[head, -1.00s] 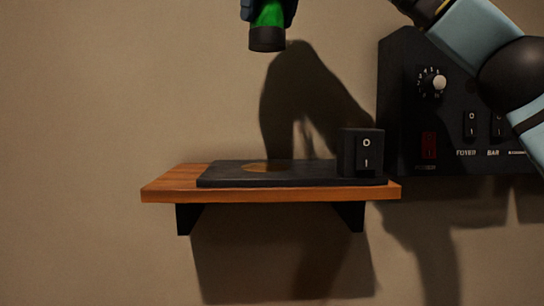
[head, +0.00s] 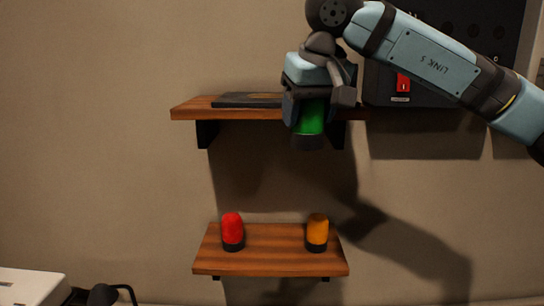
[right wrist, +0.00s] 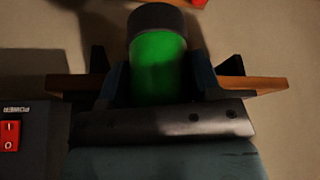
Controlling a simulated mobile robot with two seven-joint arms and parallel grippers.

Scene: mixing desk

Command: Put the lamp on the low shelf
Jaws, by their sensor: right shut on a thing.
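The green lamp (head: 311,117) with a dark base is held in my right gripper (head: 309,120), in front of the upper shelf's right part. In the right wrist view the lamp (right wrist: 158,65) sits between the two dark fingers, its dark base pointing away from the palm. The low shelf (head: 270,265) is wooden and hangs below the upper one. A red lamp (head: 232,230) stands on its left and an orange lamp (head: 317,231) on its right, with bare wood between them. The green lamp is above the low shelf, apart from it. My left gripper is not in view.
The upper shelf (head: 185,111) carries a flat black plate (head: 232,100). A black panel with a red switch (head: 403,82) is on the wall at the right; the switch also shows in the right wrist view (right wrist: 10,136). A white object (head: 28,285) is at the lower left.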

